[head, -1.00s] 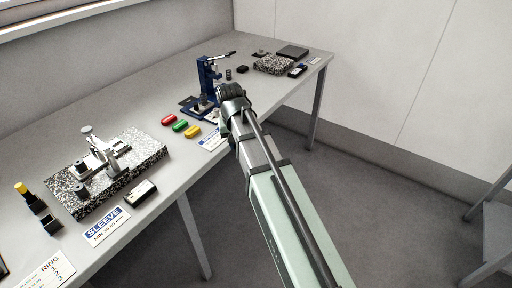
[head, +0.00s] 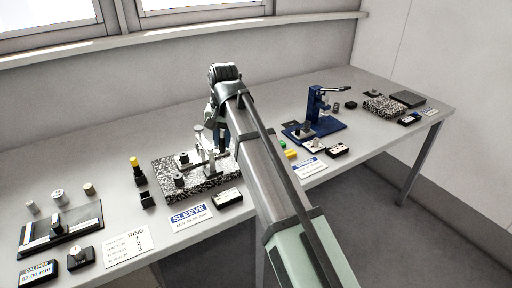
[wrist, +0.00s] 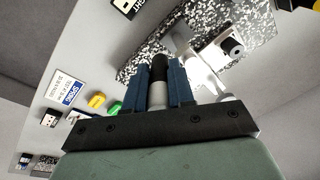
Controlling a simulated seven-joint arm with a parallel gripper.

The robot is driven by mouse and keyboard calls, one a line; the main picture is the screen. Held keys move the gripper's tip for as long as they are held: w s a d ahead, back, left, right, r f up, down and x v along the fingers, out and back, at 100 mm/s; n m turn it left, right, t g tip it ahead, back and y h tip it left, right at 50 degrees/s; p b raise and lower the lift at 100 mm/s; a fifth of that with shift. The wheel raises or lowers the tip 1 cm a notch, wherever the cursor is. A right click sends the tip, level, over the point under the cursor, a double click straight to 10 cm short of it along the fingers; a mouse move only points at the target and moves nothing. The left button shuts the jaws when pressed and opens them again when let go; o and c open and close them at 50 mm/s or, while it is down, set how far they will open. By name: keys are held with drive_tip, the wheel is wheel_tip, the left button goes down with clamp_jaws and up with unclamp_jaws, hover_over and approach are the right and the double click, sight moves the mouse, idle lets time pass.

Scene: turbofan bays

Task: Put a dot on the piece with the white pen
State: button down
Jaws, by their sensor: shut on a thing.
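My gripper (wrist: 160,78) has blue fingers shut on a short upright cylinder, black at its far end and pale grey nearer the palm (wrist: 159,70); it looks like the pen. In the head view my arm hides most of the gripper, which is over the right end of the speckled granite block (head: 209,190). A silver measuring stand (head: 207,150) and small dark cylinders (head: 179,180) sit on that block. The stand also shows in the wrist view (wrist: 215,50), just beyond the fingers. I cannot tell which item is the piece.
A blue press (head: 316,118) and a second granite block (head: 383,108) stand to the right. Yellow (wrist: 97,100) and green (wrist: 115,108) items lie near the gripper.

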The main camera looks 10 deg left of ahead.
drive_tip(key=s+a+r, duration=0.1)
drive_tip(key=a+r, duration=0.2)
drive_tip(key=a, duration=0.6)
drive_tip(key=m, duration=0.2)
hover_over(184, 155)
drive_tip(key=shift+s+f+y, duration=0.15)
drive_tip(key=shift+f+y, duration=0.25)
drive_tip(key=shift+f, duration=0.1)
drive_tip(key=shift+d+x, duration=0.2)
drive_tip(key=shift+x, duration=0.75)
drive_tip(key=shift+d+x, duration=0.15)
drive_tip(key=shift+x, duration=0.75)
drive_tip(key=shift+d+x, duration=0.2)
drive_tip(key=shift+x, duration=0.75)
drive_tip(key=shift+s+f, duration=0.2)
drive_tip(key=shift+f, duration=0.45)
drive_tip(key=shift+r, duration=0.1)
drive_tip(key=a+v, duration=0.1)
drive_tip(key=v, duration=0.5)
drive_tip(key=shift+w+r, duration=0.2)
drive_tip(key=shift+r, duration=0.25)
